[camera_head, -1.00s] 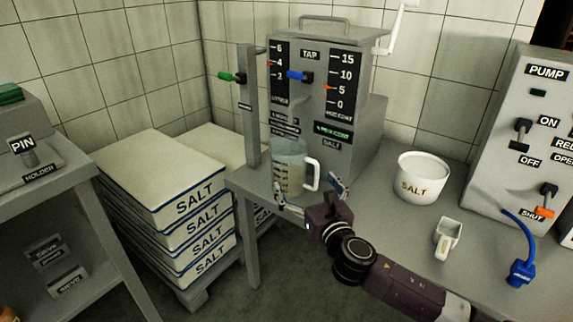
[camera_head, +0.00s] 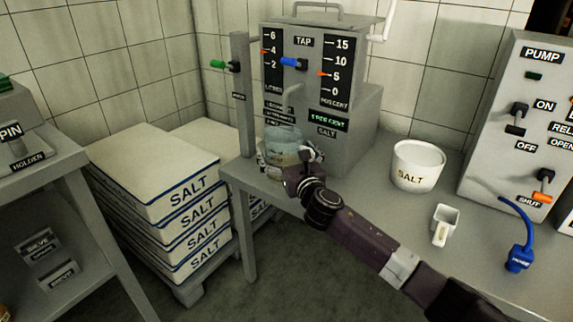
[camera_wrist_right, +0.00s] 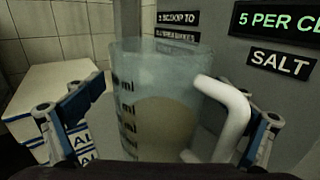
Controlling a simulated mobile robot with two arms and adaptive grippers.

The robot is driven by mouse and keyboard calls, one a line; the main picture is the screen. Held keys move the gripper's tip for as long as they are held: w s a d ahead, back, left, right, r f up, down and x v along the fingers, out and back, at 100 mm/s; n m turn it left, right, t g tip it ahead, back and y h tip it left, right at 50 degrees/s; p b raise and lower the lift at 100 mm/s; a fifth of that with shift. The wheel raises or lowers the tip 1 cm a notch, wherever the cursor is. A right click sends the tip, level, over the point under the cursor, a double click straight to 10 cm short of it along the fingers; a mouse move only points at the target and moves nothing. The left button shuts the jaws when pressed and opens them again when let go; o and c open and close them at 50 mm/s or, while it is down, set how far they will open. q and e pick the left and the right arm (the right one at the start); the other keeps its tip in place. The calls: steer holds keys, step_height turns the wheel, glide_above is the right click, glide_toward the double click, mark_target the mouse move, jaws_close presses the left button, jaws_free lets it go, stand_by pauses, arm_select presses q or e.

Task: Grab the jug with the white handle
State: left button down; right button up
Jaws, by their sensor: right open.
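The jug (camera_wrist_right: 160,95) is a see-through measuring jug with dark ml marks and a cloudy, yellowish lower part. Its white handle (camera_wrist_right: 236,120) is on its right side in the right wrist view. In the head view the jug (camera_head: 283,137) stands on the table under the tap, partly hidden by my right gripper (camera_head: 289,160). In the right wrist view my right gripper (camera_wrist_right: 165,120) is open, with one finger left of the jug and the other right of the handle. Jug and handle lie between the fingers. My left gripper is not in view.
The tap machine (camera_head: 345,125) stands right behind the jug. A white salt tub (camera_head: 417,168), a scoop (camera_head: 444,224) and a blue hose (camera_head: 519,250) lie to the right on the table (camera_head: 375,190). Stacked salt bags (camera_head: 160,190) stand at left.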

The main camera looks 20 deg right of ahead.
steer(key=shift+w, duration=0.1)
steer(key=c, duration=1.7)
steer(key=shift+r, duration=0.15)
steer(key=shift+c, duration=1.1)
